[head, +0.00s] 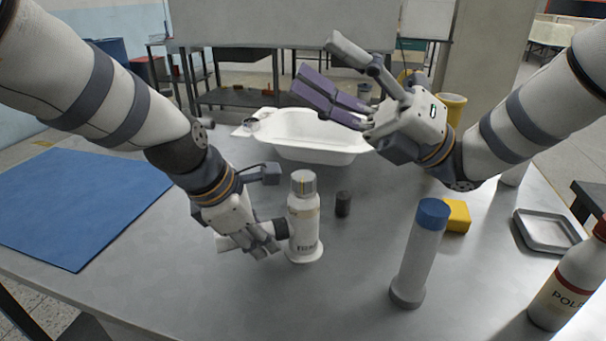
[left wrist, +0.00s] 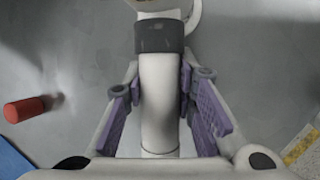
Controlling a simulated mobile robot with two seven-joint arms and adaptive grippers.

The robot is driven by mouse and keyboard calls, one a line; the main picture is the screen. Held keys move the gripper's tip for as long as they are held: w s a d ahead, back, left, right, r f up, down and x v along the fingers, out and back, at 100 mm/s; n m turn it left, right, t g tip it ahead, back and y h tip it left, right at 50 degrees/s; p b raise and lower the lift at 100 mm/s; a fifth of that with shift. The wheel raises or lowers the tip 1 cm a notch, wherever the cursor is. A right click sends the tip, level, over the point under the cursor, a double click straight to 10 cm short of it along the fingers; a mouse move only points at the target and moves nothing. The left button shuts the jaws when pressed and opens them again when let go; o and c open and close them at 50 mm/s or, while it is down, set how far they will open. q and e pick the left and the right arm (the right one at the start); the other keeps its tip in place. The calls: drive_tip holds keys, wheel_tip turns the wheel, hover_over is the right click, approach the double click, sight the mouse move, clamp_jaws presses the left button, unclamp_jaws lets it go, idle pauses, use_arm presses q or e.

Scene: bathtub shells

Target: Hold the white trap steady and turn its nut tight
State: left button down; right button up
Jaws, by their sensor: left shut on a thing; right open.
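The white trap (head: 304,222) stands upright on the table in the head view, with a grey cap on top and a flanged foot. A white side pipe (left wrist: 160,105) runs from it, with a dark grey nut (left wrist: 159,36) where the pipe meets the body. The nut also shows in the head view (head: 281,228). My left gripper (head: 262,240) is shut around the side pipe, with purple pads on both sides of it. My right gripper (head: 333,95) is open and empty, raised above the table to the upper right of the trap.
A white tub (head: 312,150) lies behind the trap. A small dark cylinder (head: 343,204), a blue-topped white cylinder (head: 417,255), a yellow block (head: 457,216), a grey tray (head: 543,238) and a red-capped bottle (head: 568,285) stand to the right. A blue mat (head: 80,200) covers the left.

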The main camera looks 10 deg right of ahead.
drive_tip(key=w+d+f+n+g+h, duration=0.2)
drive_tip(key=w+d+f+n, duration=0.1)
drive_tip(key=f+n, duration=0.2)
drive_tip(key=n+h, duration=0.5)
drive_tip(key=n, duration=0.2)
approach(302, 174)
drive_tip(key=shift+g, duration=0.4)
drive_tip(key=a, duration=1)
drive_tip(key=shift+f, duration=0.25)
drive_tip(key=c, duration=1.2)
